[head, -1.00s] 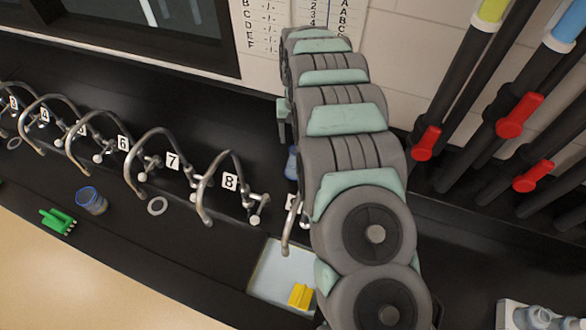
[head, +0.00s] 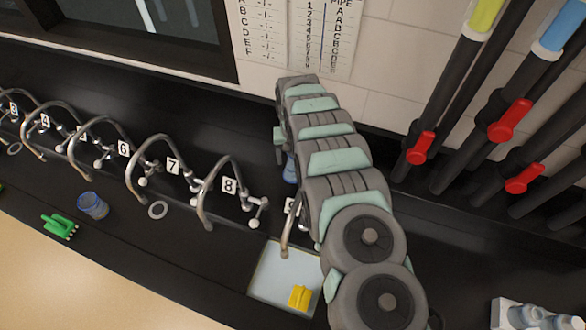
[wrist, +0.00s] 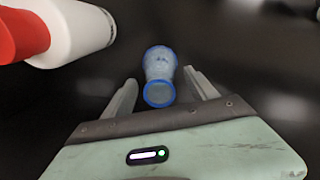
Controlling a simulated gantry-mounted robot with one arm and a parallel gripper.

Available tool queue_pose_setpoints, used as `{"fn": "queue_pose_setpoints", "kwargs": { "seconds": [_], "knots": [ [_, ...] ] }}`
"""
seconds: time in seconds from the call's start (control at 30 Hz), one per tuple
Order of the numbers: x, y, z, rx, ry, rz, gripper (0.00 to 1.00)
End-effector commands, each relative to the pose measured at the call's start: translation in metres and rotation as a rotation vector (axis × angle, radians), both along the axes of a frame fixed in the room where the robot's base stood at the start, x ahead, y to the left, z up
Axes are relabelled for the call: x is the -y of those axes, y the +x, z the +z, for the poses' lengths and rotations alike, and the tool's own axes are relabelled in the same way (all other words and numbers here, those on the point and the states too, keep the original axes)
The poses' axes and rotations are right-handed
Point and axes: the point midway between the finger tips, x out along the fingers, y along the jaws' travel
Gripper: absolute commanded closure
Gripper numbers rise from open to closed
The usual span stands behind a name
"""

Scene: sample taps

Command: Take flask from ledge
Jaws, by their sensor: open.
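The flask (wrist: 160,75) is clear bluish with blue rims, and shows in the wrist view on a black surface. My gripper (wrist: 161,96) is open, with one finger on each side of the flask's near end. I cannot tell whether either finger touches it. In the head view a small bluish part of the flask (head: 290,169) seems to show at the left edge of my arm. My arm hides most of that spot and the gripper's fingers.
A white cylinder with a red end (wrist: 75,30) lies close by at upper left in the wrist view. Numbered curved taps (head: 215,190) line the black counter. A pale tray (head: 272,275) holds a yellow item. Dark pipes with red handles (head: 510,120) stand at right.

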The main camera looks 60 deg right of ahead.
Motion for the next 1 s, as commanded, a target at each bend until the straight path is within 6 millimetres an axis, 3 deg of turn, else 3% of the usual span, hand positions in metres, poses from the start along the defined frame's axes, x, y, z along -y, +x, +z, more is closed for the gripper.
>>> {"fn": "queue_pose_setpoints", "kwargs": {
  "seconds": [0.1,0.43,1.0],
  "knots": [
    [-0.0010,-0.0010,-0.0128,0.000,0.002,-0.001,0.33],
    [-0.0002,-0.0007,-0.0159,0.001,0.000,-0.002,0.33],
    [-0.0007,-0.0008,-0.0162,0.000,0.001,-0.001,0.80]
  ]
}}
